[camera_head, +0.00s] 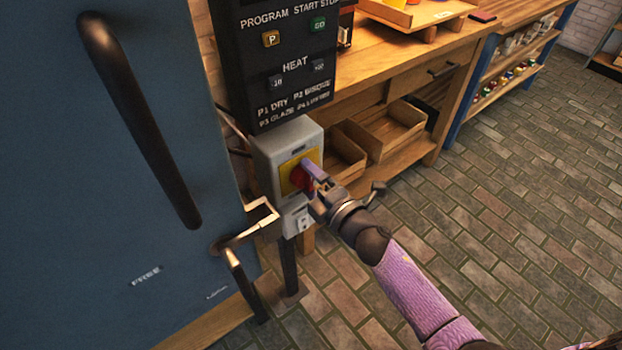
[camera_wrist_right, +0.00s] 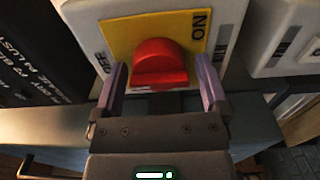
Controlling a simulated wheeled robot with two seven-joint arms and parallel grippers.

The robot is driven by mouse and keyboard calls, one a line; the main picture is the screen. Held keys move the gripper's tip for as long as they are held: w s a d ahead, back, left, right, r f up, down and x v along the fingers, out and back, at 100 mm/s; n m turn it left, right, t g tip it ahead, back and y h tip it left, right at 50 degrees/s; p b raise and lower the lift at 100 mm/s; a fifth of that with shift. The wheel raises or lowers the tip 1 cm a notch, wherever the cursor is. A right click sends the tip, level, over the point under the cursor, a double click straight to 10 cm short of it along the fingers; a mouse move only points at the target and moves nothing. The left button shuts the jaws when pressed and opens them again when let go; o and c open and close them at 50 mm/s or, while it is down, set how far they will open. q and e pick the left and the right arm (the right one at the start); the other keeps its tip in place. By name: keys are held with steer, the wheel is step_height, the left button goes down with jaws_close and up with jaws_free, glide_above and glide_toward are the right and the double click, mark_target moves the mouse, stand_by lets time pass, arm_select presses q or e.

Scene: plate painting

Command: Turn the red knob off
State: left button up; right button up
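The red knob (camera_head: 301,178) sits on a yellow plate (camera_head: 287,172) on the front of a grey switch box (camera_head: 265,155). In the right wrist view the red knob (camera_wrist_right: 160,64) shows between the fingers, with "ON" and "OFF" printed on the yellow plate (camera_wrist_right: 128,32). My right gripper (camera_head: 311,178) is at the knob in the head view. In the right wrist view my right gripper (camera_wrist_right: 160,88) has its two purple fingers apart, one on each side of the knob, with gaps visible beside it. My left gripper is not in view.
A black control panel (camera_head: 285,60) is above the switch box. A blue door with a dark handle (camera_head: 140,120) and a metal latch (camera_head: 245,230) stand to the left. A wooden workbench (camera_head: 385,60) with open trays is behind. Brick floor at right is clear.

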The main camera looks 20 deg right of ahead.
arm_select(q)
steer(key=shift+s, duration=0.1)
arm_select(e)
steer(key=shift+s, duration=0.1)
arm_select(q)
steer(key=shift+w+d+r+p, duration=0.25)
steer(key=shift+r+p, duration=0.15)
steer(key=shift+p, duration=0.05)
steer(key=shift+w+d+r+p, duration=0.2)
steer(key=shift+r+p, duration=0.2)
arm_select(e)
steer(key=v, duration=0.9)
steer(key=shift+s+d, duration=0.15)
steer(key=shift+s, duration=0.2)
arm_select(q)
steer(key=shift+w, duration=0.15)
